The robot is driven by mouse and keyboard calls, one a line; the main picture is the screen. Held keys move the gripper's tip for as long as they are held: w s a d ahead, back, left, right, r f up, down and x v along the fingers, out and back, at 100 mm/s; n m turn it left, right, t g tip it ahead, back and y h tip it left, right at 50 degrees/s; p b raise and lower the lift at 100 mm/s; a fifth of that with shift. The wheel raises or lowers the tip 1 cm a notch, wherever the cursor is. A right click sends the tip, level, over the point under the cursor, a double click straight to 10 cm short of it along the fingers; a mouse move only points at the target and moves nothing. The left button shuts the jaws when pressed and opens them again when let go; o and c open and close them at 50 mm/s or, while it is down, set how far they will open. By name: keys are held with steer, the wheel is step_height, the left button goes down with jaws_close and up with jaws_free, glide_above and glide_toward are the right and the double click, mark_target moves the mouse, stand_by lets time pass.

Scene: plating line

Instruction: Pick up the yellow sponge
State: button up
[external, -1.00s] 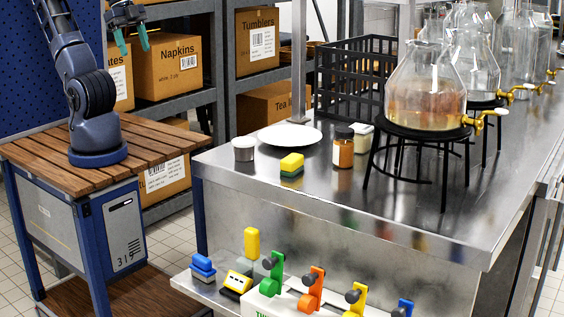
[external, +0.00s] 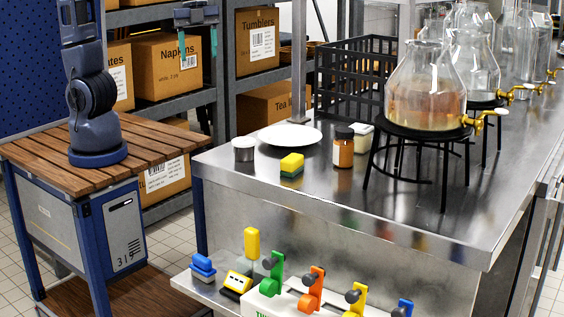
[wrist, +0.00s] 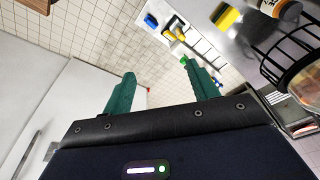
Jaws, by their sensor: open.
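The yellow sponge (external: 291,163), with a green lower layer, rests on the steel counter (external: 330,200) near its front left edge. It also shows at the top of the wrist view (wrist: 228,18). My gripper (external: 199,50) hangs high, to the left of and well above the sponge, in front of the boxes. Its green fingers (wrist: 158,72) are spread apart with nothing between them in the wrist view.
Glass dispensers (external: 427,90) on black stands are to the right. A lower shelf holds coloured levers (external: 315,290). The counter's front is clear.

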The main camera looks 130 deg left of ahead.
steer(key=w+a+f+m+g+h, duration=0.1)
steer(key=w+a+f+m, duration=0.5)
steer(key=w, duration=0.6)
steer(key=m+h, duration=0.2)
steer(key=m, duration=0.1)
glide_toward(292, 157)
steer(key=x, duration=0.5)
steer(key=shift+w+r, duration=0.15)
steer(key=shift+w, duration=0.25)
steer(key=shift+s+x, duration=0.2)
steer(key=shift+x, duration=1.2)
steer(key=shift+s+x, duration=0.15)
steer(key=shift+x, duration=1.2)
steer(key=c, duration=1)
steer(key=shift+c, duration=0.2)
